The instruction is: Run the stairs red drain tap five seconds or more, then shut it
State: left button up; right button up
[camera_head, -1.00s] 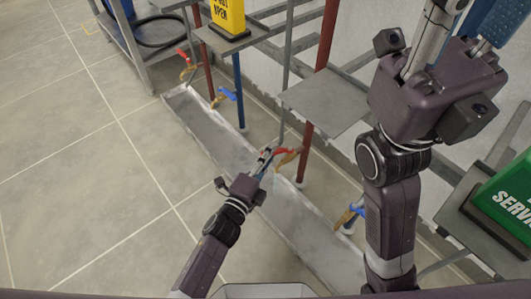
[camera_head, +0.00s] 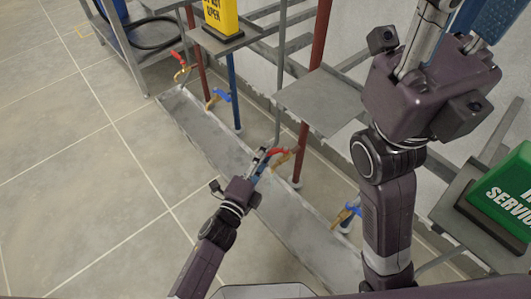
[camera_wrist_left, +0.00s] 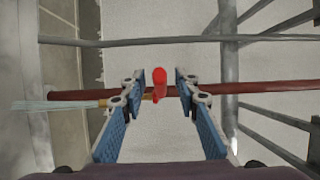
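A red-handled brass tap (camera_head: 279,153) sits low on a red pipe, over a long grey trough (camera_head: 215,140). My left gripper (camera_head: 262,158) is at its red handle. In the left wrist view, the handle (camera_wrist_left: 160,82) stands between the open fingers (camera_wrist_left: 160,95), with a gap on each side. A pale streak (camera_wrist_left: 55,105) extends from the brass spout and looks like running water. Another red-handled tap (camera_head: 180,60) is at the far left end of the trough. No visible label shows which tap is the stairs one. My right gripper (camera_head: 485,20) is raised at upper right, partly cut off.
Blue-handled taps (camera_head: 218,96) (camera_head: 347,213) stand along the same trough. A grey plate (camera_head: 318,100) sticks out above it. A yellow sign (camera_head: 223,18) and a green sign (camera_head: 508,195) stand on shelves. The tiled floor at left is clear.

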pick_arm(q)
jog(key=v, duration=1.1)
jog(key=shift+s+a, duration=0.15)
jog(key=shift+s, duration=0.1)
jog(key=shift+f, duration=0.1)
